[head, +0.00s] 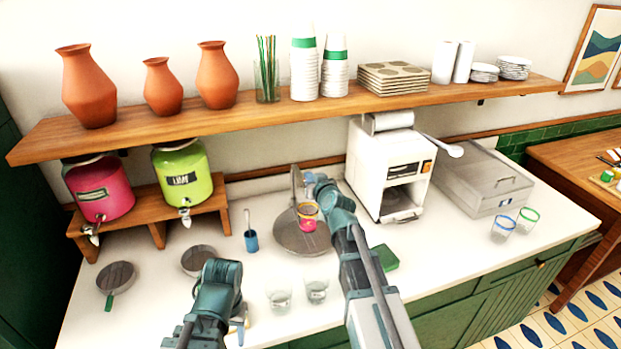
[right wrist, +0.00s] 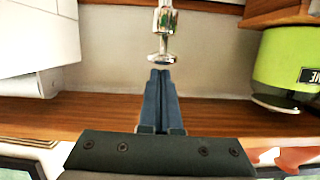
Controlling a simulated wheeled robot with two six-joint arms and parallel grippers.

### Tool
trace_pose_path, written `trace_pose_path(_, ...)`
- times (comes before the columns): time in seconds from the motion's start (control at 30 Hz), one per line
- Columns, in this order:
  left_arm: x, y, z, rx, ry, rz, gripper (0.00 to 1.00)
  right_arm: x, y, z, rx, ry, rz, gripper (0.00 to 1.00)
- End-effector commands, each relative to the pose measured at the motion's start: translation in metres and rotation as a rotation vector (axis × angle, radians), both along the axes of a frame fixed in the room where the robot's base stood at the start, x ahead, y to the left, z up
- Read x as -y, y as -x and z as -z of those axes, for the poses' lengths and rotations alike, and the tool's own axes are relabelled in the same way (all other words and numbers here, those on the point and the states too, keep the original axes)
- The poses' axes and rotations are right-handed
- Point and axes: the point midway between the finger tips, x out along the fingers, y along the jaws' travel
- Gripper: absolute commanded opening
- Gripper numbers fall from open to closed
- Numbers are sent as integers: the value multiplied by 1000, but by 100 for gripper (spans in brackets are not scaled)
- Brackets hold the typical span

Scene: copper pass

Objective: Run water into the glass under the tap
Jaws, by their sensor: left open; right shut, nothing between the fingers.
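The glass (head: 307,217) has a yellow rim and a pink lower part. It stands upright over the round grey sink (head: 290,240), by the metal tap (head: 295,184). I cannot make out any water stream. My right gripper (head: 311,179) is shut and empty at the top of the tap, and its arm hides part of the sink's right side. In the right wrist view its closed fingertips (right wrist: 161,73) are right by the chrome end of the tap (right wrist: 162,57); I cannot tell if they touch. My left gripper (head: 239,326) is open and empty, low over the counter's front.
Two clear glasses (head: 297,292) stand near the counter's front edge, between my arms. A white machine (head: 385,170) stands at the back. A wooden shelf (head: 215,125) runs above.

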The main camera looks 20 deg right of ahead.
Motion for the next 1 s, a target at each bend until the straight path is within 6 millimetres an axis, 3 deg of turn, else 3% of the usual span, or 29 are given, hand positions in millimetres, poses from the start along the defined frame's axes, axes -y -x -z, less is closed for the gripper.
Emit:
trace_pose_path(0.33,0,0,2,0,0,0,50,0,0,2,0,0,0,0)
trace_pose_path(0.6,0,0,21,0,0,-1,50,0,0,21,0,0,0,0)
trace_pose_path(1.0,0,0,18,0,0,-1,50,0,0,18,-2,1,-1,0)
